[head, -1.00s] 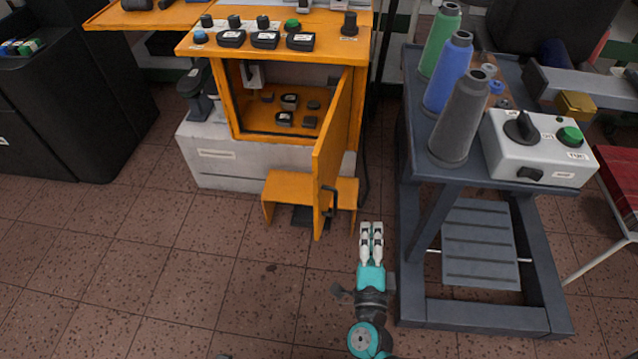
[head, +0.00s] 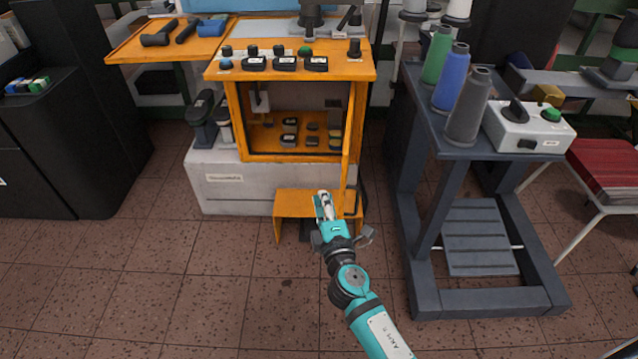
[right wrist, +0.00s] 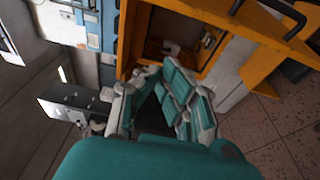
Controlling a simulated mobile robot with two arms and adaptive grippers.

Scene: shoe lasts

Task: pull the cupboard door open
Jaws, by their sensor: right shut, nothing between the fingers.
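The orange cupboard (head: 290,75) has its door (head: 349,150) standing open, seen nearly edge-on at the right of the opening. The door also shows in the right wrist view (right wrist: 232,35). My left gripper is not in view.
Small dark items (head: 312,140) lie on shelves inside. An orange step (head: 292,205) stands below the cupboard, behind my gripper. A grey trolley (head: 425,160) with thread cones stands to the right, close to the door. The floor at front left is free.

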